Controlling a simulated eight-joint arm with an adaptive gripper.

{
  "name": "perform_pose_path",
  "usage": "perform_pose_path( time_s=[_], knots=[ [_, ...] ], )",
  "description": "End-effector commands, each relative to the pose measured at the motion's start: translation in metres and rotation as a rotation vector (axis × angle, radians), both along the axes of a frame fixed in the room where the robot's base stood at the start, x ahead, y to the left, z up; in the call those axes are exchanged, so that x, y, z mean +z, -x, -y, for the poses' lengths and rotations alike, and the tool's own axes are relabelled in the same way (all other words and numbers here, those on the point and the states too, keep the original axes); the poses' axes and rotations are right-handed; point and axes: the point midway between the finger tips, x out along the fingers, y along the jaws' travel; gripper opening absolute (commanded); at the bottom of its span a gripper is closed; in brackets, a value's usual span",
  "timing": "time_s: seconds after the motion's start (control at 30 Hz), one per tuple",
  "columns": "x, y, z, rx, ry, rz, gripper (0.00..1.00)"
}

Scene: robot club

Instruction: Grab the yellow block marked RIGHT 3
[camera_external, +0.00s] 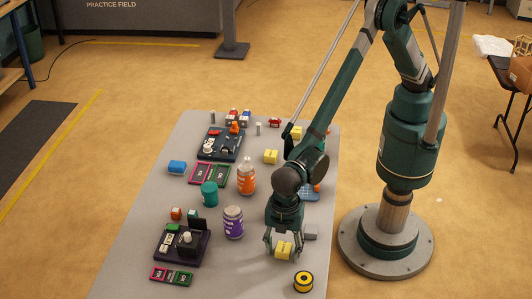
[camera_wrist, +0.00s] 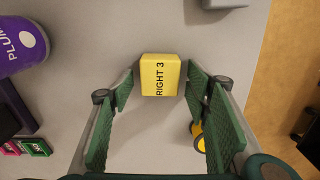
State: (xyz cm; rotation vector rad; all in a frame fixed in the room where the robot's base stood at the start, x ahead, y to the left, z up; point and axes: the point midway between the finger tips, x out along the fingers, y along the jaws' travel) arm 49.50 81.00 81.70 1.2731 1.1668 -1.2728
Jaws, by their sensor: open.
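The yellow block (camera_wrist: 160,75) marked RIGHT 3 lies on the grey table, with its lettering facing the wrist camera. In the external view the yellow block (camera_external: 283,250) shows below my gripper (camera_external: 282,242). My gripper also shows in the wrist view (camera_wrist: 158,103), with its two green pads spread wide. It is open and empty. The block sits between the pads toward their tips, apart from both. Whether the fingertips are at table height is hard to tell.
A purple jar (camera_external: 233,223) stands left of the block and also shows in the wrist view (camera_wrist: 20,45). A grey block (camera_external: 310,232) is behind right. Other yellow blocks (camera_external: 271,156) sit farther back.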

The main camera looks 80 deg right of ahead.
Motion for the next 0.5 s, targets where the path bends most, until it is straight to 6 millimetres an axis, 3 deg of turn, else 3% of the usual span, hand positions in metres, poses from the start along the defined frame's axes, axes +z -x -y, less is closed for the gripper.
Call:
perform_pose_path(
  time_s=[0.13,0.33,0.5],
  knots=[
    [0.0001,0.0000,0.0000,0.000,0.000,0.000,0.45],
    [0.0001,0.0000,0.0000,0.000,0.000,0.000,0.19],
    [0.0002,0.0000,0.0000,0.000,0.000,0.000,0.17]
  ],
)
